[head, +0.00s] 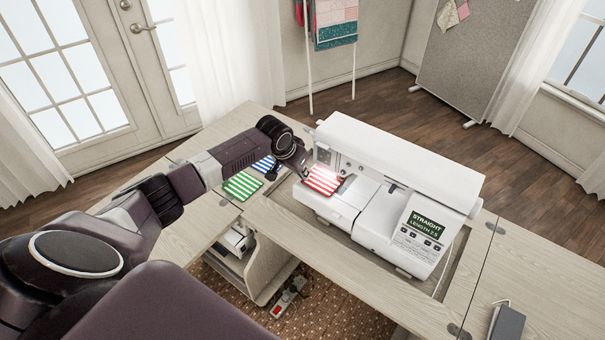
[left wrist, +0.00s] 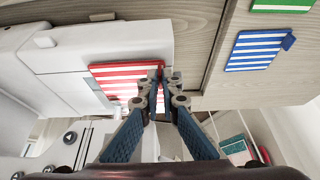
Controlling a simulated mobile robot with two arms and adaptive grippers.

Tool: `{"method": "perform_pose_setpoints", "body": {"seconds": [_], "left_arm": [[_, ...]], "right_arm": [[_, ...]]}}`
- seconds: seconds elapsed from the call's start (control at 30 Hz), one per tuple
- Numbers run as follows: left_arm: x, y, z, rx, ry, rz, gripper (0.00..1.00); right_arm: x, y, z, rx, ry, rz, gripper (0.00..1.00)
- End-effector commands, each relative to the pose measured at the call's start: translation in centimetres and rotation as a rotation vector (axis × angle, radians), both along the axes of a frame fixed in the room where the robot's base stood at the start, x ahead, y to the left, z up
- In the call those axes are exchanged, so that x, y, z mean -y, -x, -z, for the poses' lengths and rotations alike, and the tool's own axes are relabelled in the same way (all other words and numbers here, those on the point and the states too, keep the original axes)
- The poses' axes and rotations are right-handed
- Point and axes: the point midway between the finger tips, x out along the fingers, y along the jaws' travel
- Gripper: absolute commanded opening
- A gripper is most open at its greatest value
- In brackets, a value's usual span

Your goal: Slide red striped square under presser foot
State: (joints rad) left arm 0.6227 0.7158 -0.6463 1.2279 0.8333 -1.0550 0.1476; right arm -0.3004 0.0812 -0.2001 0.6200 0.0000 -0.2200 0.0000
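The red striped square (head: 323,180) lies on the left end of the white sewing machine's bed (head: 326,206), beside the lit needle area (head: 345,172). It also shows in the left wrist view (left wrist: 115,80), flat and left of the fingertips. My left gripper (head: 307,168) is at the square's edge. In the left wrist view its fingertips (left wrist: 160,77) are close together and appear pinched on the square's edge. The presser foot is too small to make out, so I cannot tell whether the square is under it. My right gripper is not in view.
A green striped square (head: 243,186) and a blue striped square (head: 267,165) lie on the wooden table (head: 213,217) left of the machine. The machine's arm (head: 400,160) overhangs the bed. A dark box (head: 507,322) sits at the right front.

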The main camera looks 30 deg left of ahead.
Motion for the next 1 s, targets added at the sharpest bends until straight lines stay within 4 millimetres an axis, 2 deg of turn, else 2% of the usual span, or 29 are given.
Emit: {"method": "perform_pose_setpoints", "body": {"seconds": [0.4, 0.6, 1.0], "left_arm": [[-0.01, -0.01, 0.02, 0.0, 0.0, 0.0, 0.0], [0.0, 0.0, 0.02, 0.0, 0.0, 0.0, 0.23], [-0.08, 0.21, -0.49, 0.001, 0.0, 0.0, 0.25]], "right_arm": [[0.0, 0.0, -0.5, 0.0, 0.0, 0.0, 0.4], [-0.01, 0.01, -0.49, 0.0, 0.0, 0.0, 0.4], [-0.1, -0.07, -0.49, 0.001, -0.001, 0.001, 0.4]]}}
